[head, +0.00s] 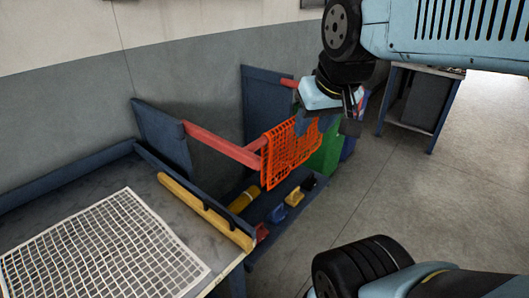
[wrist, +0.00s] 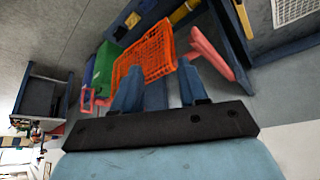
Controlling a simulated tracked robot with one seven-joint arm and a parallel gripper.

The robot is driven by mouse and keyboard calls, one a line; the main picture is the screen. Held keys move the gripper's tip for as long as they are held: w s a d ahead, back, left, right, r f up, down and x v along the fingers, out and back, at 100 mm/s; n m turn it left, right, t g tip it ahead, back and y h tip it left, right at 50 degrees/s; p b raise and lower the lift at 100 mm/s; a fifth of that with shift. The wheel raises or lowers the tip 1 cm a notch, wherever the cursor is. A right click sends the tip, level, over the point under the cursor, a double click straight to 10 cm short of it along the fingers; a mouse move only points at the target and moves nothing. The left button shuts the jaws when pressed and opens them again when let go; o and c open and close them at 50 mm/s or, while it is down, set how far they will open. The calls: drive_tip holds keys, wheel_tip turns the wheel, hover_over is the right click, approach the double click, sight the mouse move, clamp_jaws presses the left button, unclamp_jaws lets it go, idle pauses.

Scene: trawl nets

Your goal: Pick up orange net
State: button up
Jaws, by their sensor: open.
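The orange net (head: 290,155) hangs draped over a red bar of the blue rack in the head view. In the wrist view the orange net (wrist: 148,54) lies just beyond the fingertips, roughly in line with the gap between them. My gripper (head: 327,125) is at the net's upper right edge in the head view, with its blue fingers apart. In the wrist view my gripper (wrist: 159,78) is open, with no net visibly clamped. Whether a finger touches the net, I cannot tell. The arm hides part of the net's right end.
A red bar (head: 222,146) runs out from a blue panel (head: 162,138). A lower shelf holds a yellow roll (head: 243,199) and small coloured items. A white net (head: 103,250) lies on the table at left. Floor on the right is clear.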

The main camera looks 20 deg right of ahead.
drive_tip(key=o, duration=0.3)
drive_tip(key=shift+w, duration=0.2)
drive_tip(key=shift+o, duration=0.7)
drive_tip(key=shift+w, duration=0.4)
drive_tip(key=o, duration=0.4)
drive_tip(key=w+f+m+g, duration=0.1)
drive_tip(key=w, duration=0.2)
drive_tip(key=w+f+m+g, duration=0.1)
drive_tip(key=w+m, duration=0.1)
drive_tip(key=w, duration=0.2)
drive_tip(key=w+m, duration=0.2)
drive_tip(key=w, duration=0.2)
drive_tip(key=shift+w+d+f+g, duration=0.1)
drive_tip(key=shift+w+f+g, duration=0.05)
drive_tip(key=shift+f+g, duration=0.25)
drive_tip(key=shift+c, duration=0.2)
drive_tip(key=w+f+m+g, duration=0.3)
drive_tip(key=w+f+m, duration=0.2)
drive_tip(key=w+f, duration=0.45)
wheel_tip(320, 180, down, 9)
drive_tip(key=w, duration=0.1)
drive_tip(key=shift+w+f, duration=0.15)
drive_tip(key=shift+w, duration=0.25)
